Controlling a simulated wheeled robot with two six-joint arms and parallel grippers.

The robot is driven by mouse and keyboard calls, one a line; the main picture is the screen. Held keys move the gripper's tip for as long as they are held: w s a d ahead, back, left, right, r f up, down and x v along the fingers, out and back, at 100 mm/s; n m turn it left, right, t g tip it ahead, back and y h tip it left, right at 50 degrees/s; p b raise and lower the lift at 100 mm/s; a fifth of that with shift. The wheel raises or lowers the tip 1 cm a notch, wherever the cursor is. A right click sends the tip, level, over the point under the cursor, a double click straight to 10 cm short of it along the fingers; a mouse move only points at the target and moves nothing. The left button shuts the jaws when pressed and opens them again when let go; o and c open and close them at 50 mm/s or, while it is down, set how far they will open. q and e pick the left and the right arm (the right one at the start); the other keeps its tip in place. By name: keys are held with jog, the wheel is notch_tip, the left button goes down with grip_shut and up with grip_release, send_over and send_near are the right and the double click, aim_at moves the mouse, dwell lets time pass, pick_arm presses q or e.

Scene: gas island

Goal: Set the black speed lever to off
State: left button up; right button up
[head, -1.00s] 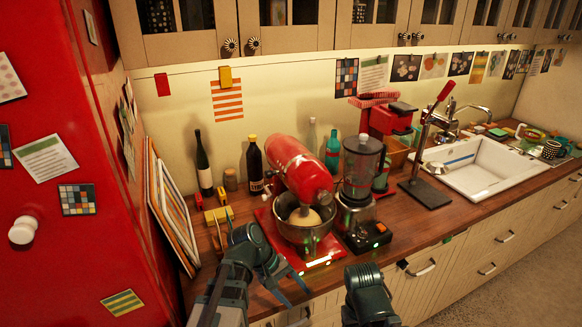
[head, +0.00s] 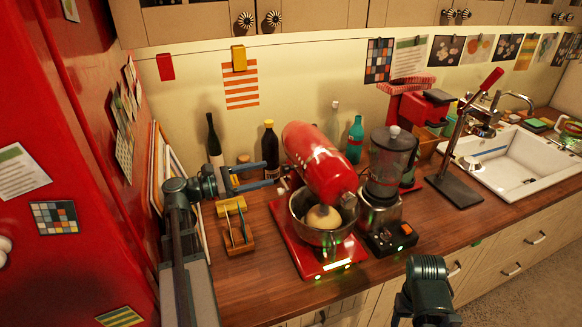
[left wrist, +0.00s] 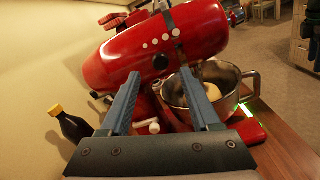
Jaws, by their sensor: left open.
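The red stand mixer (head: 318,160) stands on the counter with its head tilted up over a steel bowl (head: 322,216) holding pale dough. My left gripper (head: 279,175) is at the mixer's left side, fingers pointing right toward it. In the left wrist view the open fingers (left wrist: 159,73) frame the side of the red mixer head. A small dark round knob (left wrist: 160,62) shows on the head between the fingertips. A pale-ended lever (left wrist: 154,126) shows lower between the fingers. I cannot tell for sure which part is the black speed lever. Nothing is held.
A dark bottle with a yellow cap (head: 270,150) stands behind the gripper. A blender (head: 384,180) stands close at the mixer's right. The red fridge (head: 60,200) borders the left side.

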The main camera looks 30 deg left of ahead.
aim_at(286, 169)
pick_arm(q)
jog(key=shift+x, duration=3.75)
jog(key=shift+c, duration=0.2)
grip_shut()
